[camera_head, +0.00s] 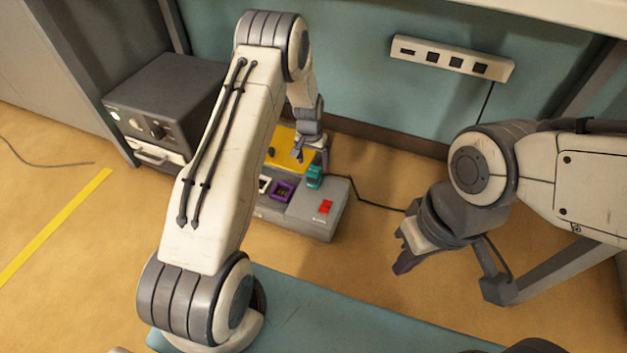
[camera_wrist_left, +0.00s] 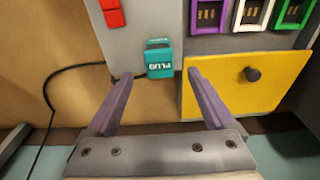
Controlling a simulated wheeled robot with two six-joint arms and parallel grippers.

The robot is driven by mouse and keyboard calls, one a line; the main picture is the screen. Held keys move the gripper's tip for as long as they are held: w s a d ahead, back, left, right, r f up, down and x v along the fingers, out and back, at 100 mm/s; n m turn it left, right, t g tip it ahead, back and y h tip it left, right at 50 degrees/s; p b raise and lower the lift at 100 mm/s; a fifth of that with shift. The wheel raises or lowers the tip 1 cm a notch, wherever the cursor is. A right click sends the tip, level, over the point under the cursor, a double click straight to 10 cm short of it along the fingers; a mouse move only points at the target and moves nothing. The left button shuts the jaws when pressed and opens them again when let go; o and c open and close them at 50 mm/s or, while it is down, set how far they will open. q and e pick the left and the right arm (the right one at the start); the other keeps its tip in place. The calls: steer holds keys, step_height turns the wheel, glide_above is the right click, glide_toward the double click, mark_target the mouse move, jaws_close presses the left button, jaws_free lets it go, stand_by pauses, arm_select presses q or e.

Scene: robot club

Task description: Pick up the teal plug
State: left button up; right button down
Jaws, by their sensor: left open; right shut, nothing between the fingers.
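The teal plug (camera_head: 314,176) sits at the back edge of the grey box (camera_head: 322,205), beside a yellow panel. In the left wrist view the plug (camera_wrist_left: 159,60) shows its "PLUG" lettering and lies ahead of my fingers, centred between them. My left gripper (camera_head: 312,150) is open around empty space and close to the plug; in the left wrist view its two purple fingers (camera_wrist_left: 160,78) are spread apart. My right gripper (camera_head: 402,256) is shut and empty, off to the right of the box.
The box carries a red switch (camera_head: 325,207), a purple socket (camera_head: 281,190) and a yellow panel (camera_wrist_left: 245,84) with a dark knob. A black cable (camera_head: 375,203) runs right from the box. A dark device (camera_head: 165,100) stands at the left. A power strip (camera_head: 452,59) hangs on the wall.

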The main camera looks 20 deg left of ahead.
mark_target(314, 171)
arm_select(q)
steer(key=f+b, duration=0.1)
steer(key=f, duration=0.1)
steer(key=f+b, duration=0.1)
steer(key=f, duration=0.1)
steer(key=f+b, duration=0.1)
steer(key=f, duration=0.1)
steer(key=shift+w+f+b, duration=0.35)
steer(key=shift+d+r, duration=0.1)
jaws_close()
